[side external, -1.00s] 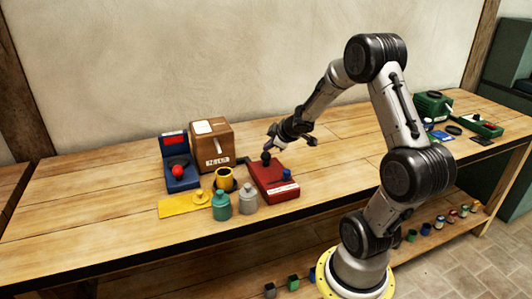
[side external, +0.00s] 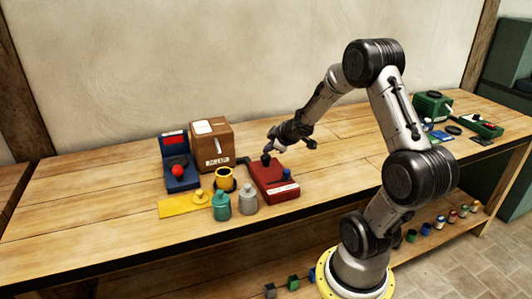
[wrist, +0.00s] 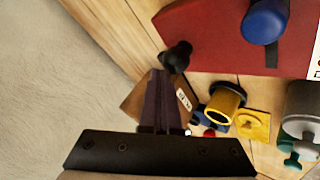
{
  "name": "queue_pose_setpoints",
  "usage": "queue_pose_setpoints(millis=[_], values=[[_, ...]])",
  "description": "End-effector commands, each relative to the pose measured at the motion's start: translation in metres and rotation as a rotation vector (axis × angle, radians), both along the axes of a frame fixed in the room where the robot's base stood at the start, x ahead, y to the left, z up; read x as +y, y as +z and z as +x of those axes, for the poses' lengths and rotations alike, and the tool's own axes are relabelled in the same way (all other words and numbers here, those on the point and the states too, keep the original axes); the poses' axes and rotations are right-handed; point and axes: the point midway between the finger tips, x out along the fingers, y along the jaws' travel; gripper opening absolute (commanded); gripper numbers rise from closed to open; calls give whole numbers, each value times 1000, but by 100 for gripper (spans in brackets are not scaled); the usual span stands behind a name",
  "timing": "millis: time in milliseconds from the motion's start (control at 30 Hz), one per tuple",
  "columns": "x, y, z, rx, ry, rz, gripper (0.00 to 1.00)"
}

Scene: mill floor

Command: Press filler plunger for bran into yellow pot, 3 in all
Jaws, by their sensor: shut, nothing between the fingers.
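A yellow pot (side external: 224,182) stands open and upright in front of the brown box (side external: 222,148); the wrist view shows its dark mouth (wrist: 225,103). The red unit (side external: 283,193) lies right of it, with a black knob (side external: 265,158) at its far end and a blue knob (side external: 287,174) near its front. The wrist view shows the black knob (wrist: 177,55) just past my fingertips and the blue knob (wrist: 265,20) farther right. My gripper (side external: 269,149) is shut and empty, over the black knob; I cannot tell whether it touches. Which part is the bran plunger is unclear.
A blue unit with a red knob (side external: 178,171) stands left of the brown box. A yellow plate with a round lid (side external: 180,207), a teal jar (side external: 221,206) and a grey jar (side external: 248,199) stand in front. Green units (side external: 432,106) sit far right. The bench between is mostly clear.

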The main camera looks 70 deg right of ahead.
Motion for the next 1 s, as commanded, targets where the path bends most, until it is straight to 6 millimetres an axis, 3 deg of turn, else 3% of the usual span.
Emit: queue_pose_setpoints(millis=[733,1000], values=[[1,-9,-2,8,-1,5,0],[1,1,-2,8,-1,5,0]])
